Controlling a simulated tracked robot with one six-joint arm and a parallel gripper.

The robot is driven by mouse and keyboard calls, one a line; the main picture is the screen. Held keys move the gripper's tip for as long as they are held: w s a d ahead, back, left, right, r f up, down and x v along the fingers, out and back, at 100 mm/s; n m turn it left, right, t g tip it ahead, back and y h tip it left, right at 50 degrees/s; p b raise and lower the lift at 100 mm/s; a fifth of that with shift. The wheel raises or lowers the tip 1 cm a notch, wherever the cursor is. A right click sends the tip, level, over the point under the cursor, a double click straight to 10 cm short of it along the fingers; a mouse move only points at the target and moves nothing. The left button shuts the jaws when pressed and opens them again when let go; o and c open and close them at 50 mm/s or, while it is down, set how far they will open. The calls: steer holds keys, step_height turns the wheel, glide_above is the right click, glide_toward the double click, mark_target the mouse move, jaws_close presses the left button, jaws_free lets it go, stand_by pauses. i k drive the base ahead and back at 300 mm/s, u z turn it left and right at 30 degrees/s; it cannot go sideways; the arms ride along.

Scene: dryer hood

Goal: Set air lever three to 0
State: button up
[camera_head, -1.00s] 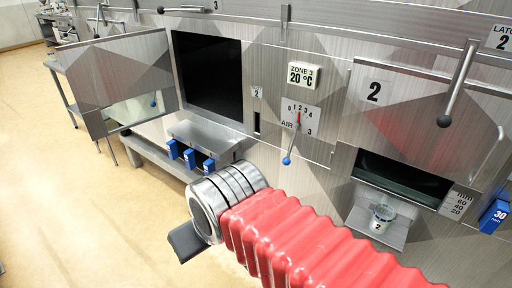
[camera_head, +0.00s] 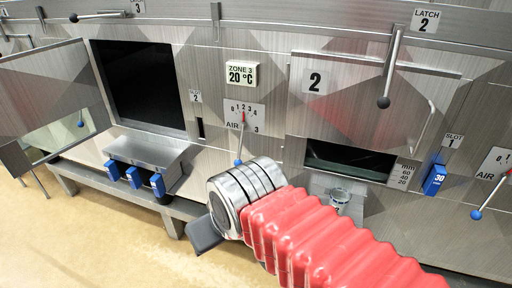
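Air lever three (camera_head: 240,145) hangs down from its white dial plate (camera_head: 244,117), marked AIR 3 with a scale from 0 to 4. Its red pointer points up at about 2. Its blue knob is at the bottom, just above and beside the metal cuff of my arm in the picture. My gripper (camera_head: 204,236) shows only as a dark grey finger-like part beyond the metal cuff, below and left of the knob. The rest of it is hidden behind my red-sleeved arm, so I cannot see whether it is open or shut. Nothing visible is held.
A display (camera_head: 242,74) above the dial reads ZONE 3, 20 °C. An open door (camera_head: 45,90) stands at the left. Blue blocks (camera_head: 133,177) sit on a shelf below the dark window. Hatch 2 (camera_head: 350,100) and another air lever (camera_head: 490,195) are at right. Floor is clear lower left.

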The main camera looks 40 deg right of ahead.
mark_target(238, 161)
steer(key=z, duration=0.2)
steer(key=k, duration=1.35)
steer(key=u, duration=0.55)
steer(key=i, duration=1.5)
